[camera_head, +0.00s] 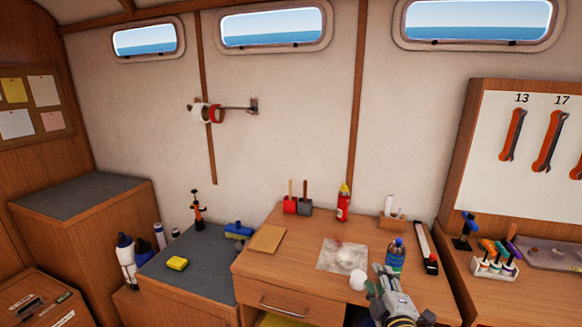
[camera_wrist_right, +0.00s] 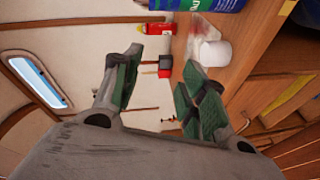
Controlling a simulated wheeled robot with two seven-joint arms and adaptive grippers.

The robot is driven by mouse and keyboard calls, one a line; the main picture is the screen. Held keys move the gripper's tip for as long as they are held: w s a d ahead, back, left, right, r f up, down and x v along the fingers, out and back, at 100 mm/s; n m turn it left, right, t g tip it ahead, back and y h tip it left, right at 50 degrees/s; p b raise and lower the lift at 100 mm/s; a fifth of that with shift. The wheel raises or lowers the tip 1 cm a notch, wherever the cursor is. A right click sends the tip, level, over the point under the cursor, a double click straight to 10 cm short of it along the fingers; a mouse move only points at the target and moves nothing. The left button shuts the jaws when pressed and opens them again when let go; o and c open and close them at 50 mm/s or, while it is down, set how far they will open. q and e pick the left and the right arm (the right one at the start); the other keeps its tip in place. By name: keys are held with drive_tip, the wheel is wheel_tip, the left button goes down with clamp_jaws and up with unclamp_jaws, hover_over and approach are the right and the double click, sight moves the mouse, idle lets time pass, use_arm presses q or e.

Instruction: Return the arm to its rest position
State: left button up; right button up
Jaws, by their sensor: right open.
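My right gripper (camera_head: 385,277) is over the front right of the wooden desk (camera_head: 290,258), its arm coming in from the bottom edge. In the wrist view its two green-padded fingers (camera_wrist_right: 155,78) stand apart with nothing between them. A small white cylinder (camera_head: 357,280) is on the desk just left of the gripper; it also shows in the wrist view (camera_wrist_right: 214,53). A blue bottle (camera_head: 396,257) stands just behind the gripper in the head view. My left gripper is not in view.
A wall rod (camera_head: 240,108) carries white and red rolls. A pen rack (camera_head: 494,265) stands at right.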

drive_tip(key=s+f+m+g+y, duration=0.1)
drive_tip(key=s+f+m+g, duration=1.15)
drive_tip(key=s+f, duration=0.85)
drive_tip(key=s+f+g+p, duration=0.3)
drive_tip(key=f+p, duration=0.5)
drive_tip(key=f, duration=1.6)
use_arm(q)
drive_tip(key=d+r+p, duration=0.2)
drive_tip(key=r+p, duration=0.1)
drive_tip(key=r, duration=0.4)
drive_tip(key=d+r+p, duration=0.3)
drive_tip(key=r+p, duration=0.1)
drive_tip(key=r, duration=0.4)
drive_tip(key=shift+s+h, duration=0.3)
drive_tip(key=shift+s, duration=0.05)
use_arm(e)
drive_tip(key=s+d+f, duration=0.1)
drive_tip(key=s+f, duration=0.5)
drive_tip(key=s, duration=0.5)
drive_tip(key=s+d+f, duration=0.2)
drive_tip(key=s+f, duration=0.4)
drive_tip(key=s, duration=0.6)
drive_tip(key=shift+d+n, duration=0.3)
drive_tip(key=shift+n, duration=0.15)
